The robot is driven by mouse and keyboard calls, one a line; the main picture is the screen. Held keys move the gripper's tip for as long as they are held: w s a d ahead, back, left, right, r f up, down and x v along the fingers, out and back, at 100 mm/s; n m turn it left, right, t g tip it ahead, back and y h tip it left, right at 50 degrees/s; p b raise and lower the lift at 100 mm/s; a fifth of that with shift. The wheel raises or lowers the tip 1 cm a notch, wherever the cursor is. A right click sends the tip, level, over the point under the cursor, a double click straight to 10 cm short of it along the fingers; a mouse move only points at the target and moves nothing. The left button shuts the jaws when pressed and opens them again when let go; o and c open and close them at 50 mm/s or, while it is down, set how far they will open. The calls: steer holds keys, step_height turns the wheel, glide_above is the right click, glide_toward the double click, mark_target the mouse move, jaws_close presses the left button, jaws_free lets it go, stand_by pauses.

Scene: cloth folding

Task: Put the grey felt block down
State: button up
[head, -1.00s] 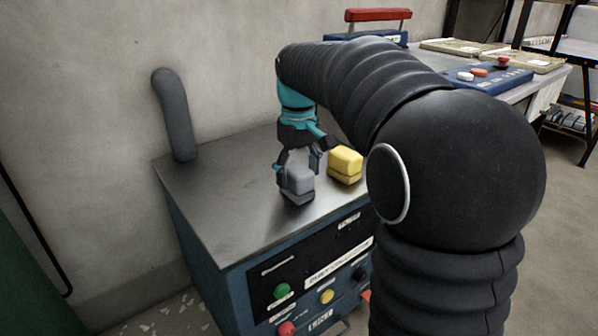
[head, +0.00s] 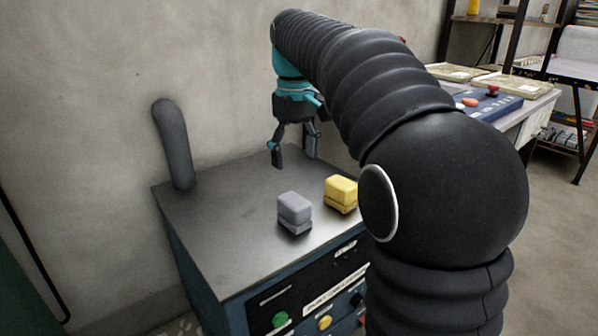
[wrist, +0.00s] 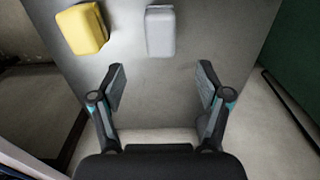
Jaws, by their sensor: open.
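The grey felt block (head: 294,208) rests on the metal top of the cabinet, left of the yellow block (head: 341,193). In the wrist view the grey block (wrist: 160,32) lies beyond the fingertips, apart from them, with the yellow block (wrist: 82,29) to its left. My gripper (head: 294,160) is open and empty, above the cabinet top and behind the grey block in the head view. Its spread fingers also show in the wrist view (wrist: 160,88), with nothing between them.
The blue cabinet's metal top (head: 225,225) is clear at its left and front. A grey upright post (head: 174,145) stands at its back left corner by the wall. A side table with a blue control box (head: 487,106) stands at the right.

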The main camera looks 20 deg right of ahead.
steer(key=s+f+m+t, duration=0.2)
steer(key=s+f, duration=0.5)
steer(key=s, duration=0.5)
steer(key=s+f+m+t, duration=0.2)
steer(key=s+f, duration=0.6)
steer(key=s, duration=0.4)
steer(key=shift+t, duration=0.8)
steer(key=shift+s+r, duration=0.1)
steer(key=shift+r, duration=0.05)
step_height(320, 180, up, 4)
steer(key=p, duration=0.4)
steer(key=shift+r+p, duration=0.25)
steer(key=shift+p, duration=0.05)
